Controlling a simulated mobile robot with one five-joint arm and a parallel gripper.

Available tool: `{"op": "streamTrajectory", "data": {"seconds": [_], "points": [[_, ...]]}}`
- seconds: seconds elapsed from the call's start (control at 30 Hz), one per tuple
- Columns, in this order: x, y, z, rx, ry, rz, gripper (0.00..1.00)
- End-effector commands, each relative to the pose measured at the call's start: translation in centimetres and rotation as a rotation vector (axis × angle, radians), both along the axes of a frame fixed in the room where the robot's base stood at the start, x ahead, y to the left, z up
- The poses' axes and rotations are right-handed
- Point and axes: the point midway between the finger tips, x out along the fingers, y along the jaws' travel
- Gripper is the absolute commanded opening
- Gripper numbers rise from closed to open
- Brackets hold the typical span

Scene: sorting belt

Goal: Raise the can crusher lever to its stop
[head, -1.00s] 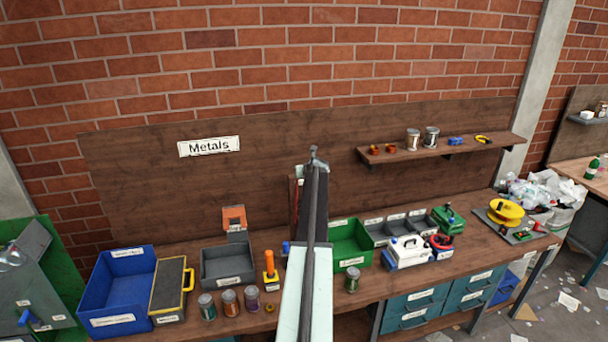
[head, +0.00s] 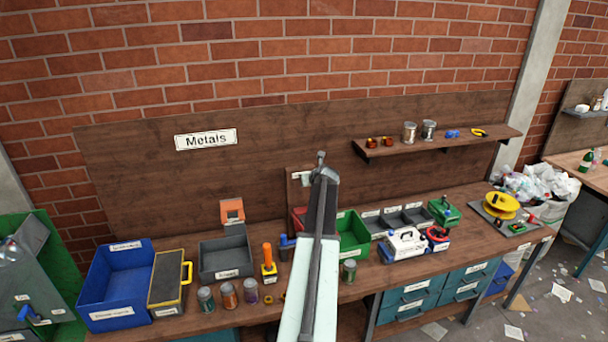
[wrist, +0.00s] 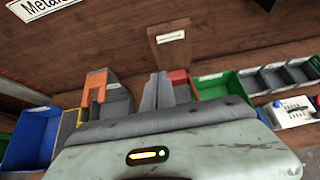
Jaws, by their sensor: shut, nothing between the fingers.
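My gripper (head: 321,160) is shut and empty, raised in front of the back board in the head view. In the wrist view its grey fingers (wrist: 159,92) lie close together. Behind it stands an upright brown wooden panel (head: 296,188) with a small white label; it also shows in the wrist view (wrist: 173,50). A red part (wrist: 180,79) shows low beside the fingers, left of the green bin. I cannot make out the can crusher or its lever for certain; my arm hides much of this spot.
A grey bin (head: 226,273), an orange-handled tool (head: 268,262) and several cans stand left of my arm. A green bin (head: 352,250) and a white device (head: 404,243) stand right. A shelf (head: 385,150) juts from the back board at upper right.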

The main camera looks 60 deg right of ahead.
Motion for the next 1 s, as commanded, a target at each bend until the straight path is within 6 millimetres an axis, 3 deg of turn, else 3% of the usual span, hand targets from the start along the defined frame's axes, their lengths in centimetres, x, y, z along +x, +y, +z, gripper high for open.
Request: {"op": "streamTrajectory", "data": {"seconds": [0.4,0.47,0.57,0.67,0.8,0.87,1.0], "points": [[-0.5,0.5,0.0,0.000,0.000,-0.001,0.00],[0.4,0.9,-0.4,0.000,0.000,0.010,0.00],[4.6,2.8,-1.8,0.000,0.000,0.061,0.00],[11.6,6.5,-4.0,0.000,0.000,0.149,0.00],[21.3,14.2,-6.8,-0.002,0.002,0.285,0.00],[24.9,17.9,-8.0,-0.004,0.007,0.344,0.00],[32.1,27.6,-11.1,-0.006,0.033,0.487,0.00]]}}
